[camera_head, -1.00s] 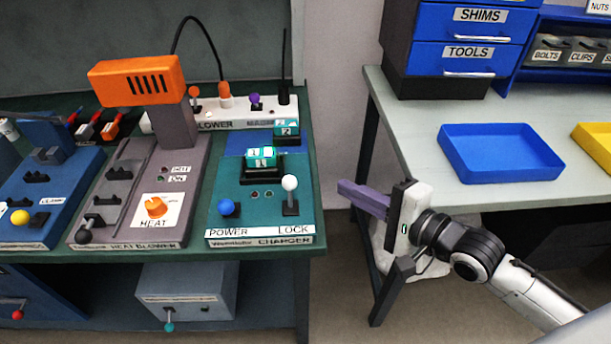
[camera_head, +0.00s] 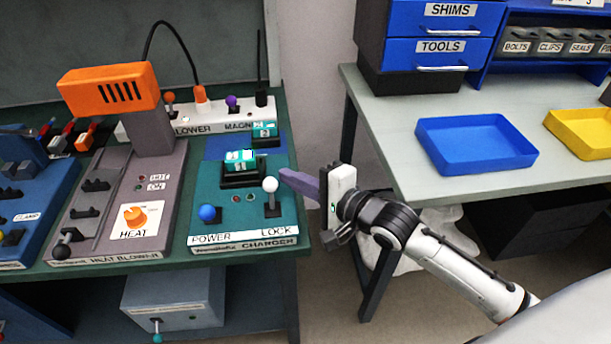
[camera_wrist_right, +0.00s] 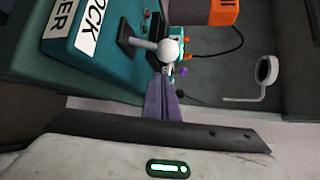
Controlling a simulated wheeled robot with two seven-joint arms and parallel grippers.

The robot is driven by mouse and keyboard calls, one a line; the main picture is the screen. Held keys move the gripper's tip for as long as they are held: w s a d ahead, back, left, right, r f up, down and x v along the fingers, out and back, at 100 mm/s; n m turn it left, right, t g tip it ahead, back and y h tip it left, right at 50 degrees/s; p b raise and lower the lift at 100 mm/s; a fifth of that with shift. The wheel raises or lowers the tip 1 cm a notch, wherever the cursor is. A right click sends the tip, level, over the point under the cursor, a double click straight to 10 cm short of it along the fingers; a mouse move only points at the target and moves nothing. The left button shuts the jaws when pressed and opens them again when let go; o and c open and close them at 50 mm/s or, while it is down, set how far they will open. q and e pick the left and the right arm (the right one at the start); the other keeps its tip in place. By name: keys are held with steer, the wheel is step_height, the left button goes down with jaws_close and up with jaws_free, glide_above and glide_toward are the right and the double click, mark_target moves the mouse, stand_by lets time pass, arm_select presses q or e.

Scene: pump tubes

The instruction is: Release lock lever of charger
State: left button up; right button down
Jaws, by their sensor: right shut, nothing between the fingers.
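The teal charger (camera_head: 215,213) stands at the right end of the green bench, with POWER and LOCK labels on its front. Its lock lever, topped by a white ball (camera_head: 270,184), stands upright above the LOCK label. The white ball also shows large in the right wrist view (camera_wrist_right: 168,49). My right gripper (camera_head: 284,175) has purple fingers that are shut and empty. Its tips point left, just right of the white ball; in the wrist view (camera_wrist_right: 161,80) they appear close below it. I cannot tell whether they touch. My left gripper is not in view.
A blue power knob (camera_head: 207,213) is left of the lock lever. Teal battery blocks (camera_head: 240,160) sit in the charger behind it. The heat blower (camera_head: 130,205) stands to the left. A grey table with a blue tray (camera_head: 476,145) is at the right.

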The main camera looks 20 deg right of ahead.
mark_target(271, 191)
steer(key=shift+s+a+r, duration=0.35)
steer(key=shift+s+a, duration=0.35)
steer(key=shift+a, duration=0.05)
steer(key=shift+s, duration=0.1)
steer(key=shift+t, duration=0.3)
